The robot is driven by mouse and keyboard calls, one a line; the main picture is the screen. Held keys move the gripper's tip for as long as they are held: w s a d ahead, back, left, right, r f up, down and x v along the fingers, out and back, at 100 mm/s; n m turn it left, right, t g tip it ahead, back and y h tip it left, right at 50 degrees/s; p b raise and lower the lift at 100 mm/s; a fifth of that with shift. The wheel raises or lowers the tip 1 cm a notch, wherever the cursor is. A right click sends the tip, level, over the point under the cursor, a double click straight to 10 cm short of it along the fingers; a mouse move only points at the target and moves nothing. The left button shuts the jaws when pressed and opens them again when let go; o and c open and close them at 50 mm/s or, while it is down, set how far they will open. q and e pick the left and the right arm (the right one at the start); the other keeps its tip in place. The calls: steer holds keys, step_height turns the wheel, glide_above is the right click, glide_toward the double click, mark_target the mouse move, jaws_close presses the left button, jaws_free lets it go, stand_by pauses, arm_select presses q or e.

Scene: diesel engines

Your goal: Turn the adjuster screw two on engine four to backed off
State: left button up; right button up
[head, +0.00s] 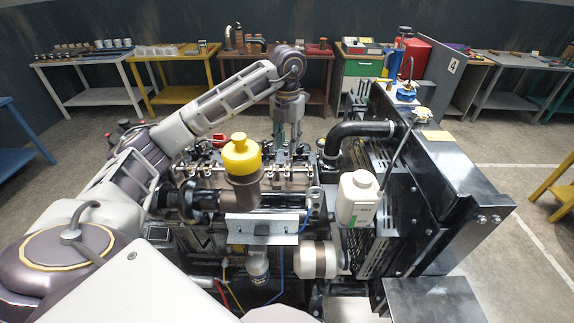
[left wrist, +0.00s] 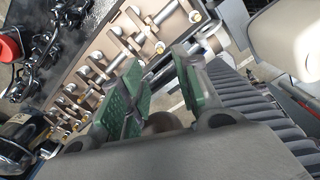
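The engine's top (head: 240,172) shows a row of rocker arms with small brass-coloured screws. In the left wrist view the tan rocker arms (left wrist: 117,63) and bolts run diagonally across the upper left. I cannot tell which screw is number two. A sign with the number 4 (head: 452,66) stands behind the engine. My left gripper (head: 287,140) points down over the far right part of the rocker row. In the left wrist view its green-padded fingers (left wrist: 157,72) are apart, with nothing visible between them. Contact with a screw cannot be made out. My right gripper is not in view.
A yellow-capped brown part (head: 241,160) rises at the near side of the rockers. A black pipe (head: 362,130) and a white bottle (head: 357,200) stand to the right. The black radiator housing (head: 450,180) bounds the right side. Workbenches line the back wall.

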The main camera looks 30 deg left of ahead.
mark_target(287, 169)
arm_select(q)
step_height(287, 169, down, 8)
steer(key=shift+f+p, duration=0.1)
steer(key=shift+p, duration=0.85)
steer(key=shift+f, duration=0.7)
steer(key=shift+c, duration=0.6)
jaws_close()
